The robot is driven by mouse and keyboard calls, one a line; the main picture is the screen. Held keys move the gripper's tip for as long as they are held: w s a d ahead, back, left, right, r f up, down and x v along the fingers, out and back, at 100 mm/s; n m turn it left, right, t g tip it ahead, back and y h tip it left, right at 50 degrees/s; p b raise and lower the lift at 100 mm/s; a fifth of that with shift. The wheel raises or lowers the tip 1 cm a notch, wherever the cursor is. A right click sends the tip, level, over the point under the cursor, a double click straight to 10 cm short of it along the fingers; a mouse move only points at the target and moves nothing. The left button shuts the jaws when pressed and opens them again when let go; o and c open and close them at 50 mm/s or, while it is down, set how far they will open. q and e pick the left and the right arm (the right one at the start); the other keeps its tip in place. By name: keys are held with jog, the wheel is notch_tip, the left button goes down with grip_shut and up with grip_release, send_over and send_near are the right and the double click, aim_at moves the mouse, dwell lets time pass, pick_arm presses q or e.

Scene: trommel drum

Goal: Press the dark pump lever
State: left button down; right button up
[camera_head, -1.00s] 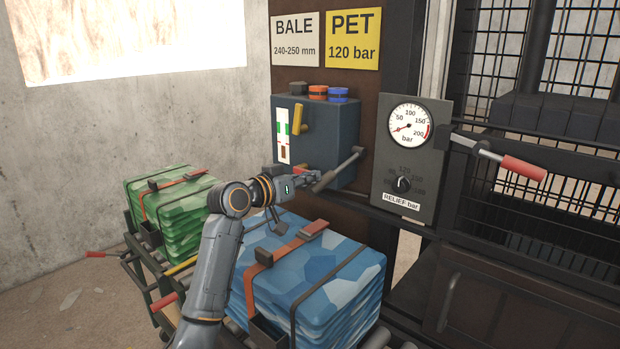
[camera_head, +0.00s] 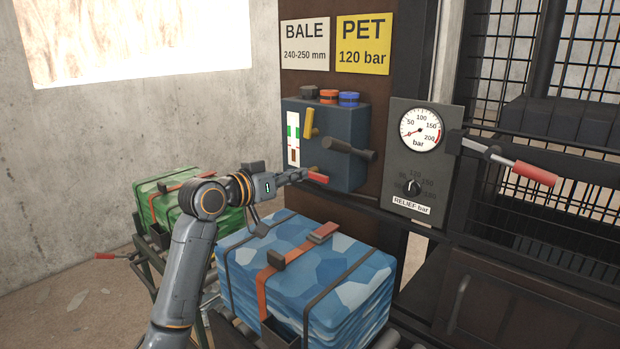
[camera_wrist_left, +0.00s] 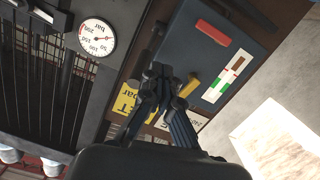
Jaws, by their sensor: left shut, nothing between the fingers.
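My left gripper (camera_head: 304,174) is shut and empty in front of the box's lower left part, below and left of the lever in the head view. Its tip overlaps the red handle (camera_head: 318,177) in that view; I cannot tell if they touch. In the left wrist view the shut fingers (camera_wrist_left: 164,82) point at the box (camera_wrist_left: 205,60). Dark parts there overlap the fingertips, so contact with the lever is unclear. My right gripper is out of view.
A yellow lever (camera_head: 309,123) and several coloured knobs sit on the box. To the right are a pressure gauge (camera_head: 420,130) and a red-gripped lever (camera_head: 534,173). A blue strapped bale (camera_head: 330,285) lies below my left arm, a green bale (camera_head: 160,207) behind it.

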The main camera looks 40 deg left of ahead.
pick_arm(q)
jog(key=s, duration=0.3)
jog(key=shift+a+r, duration=0.2)
jog(key=shift+a, duration=0.05)
dwell(0.7)
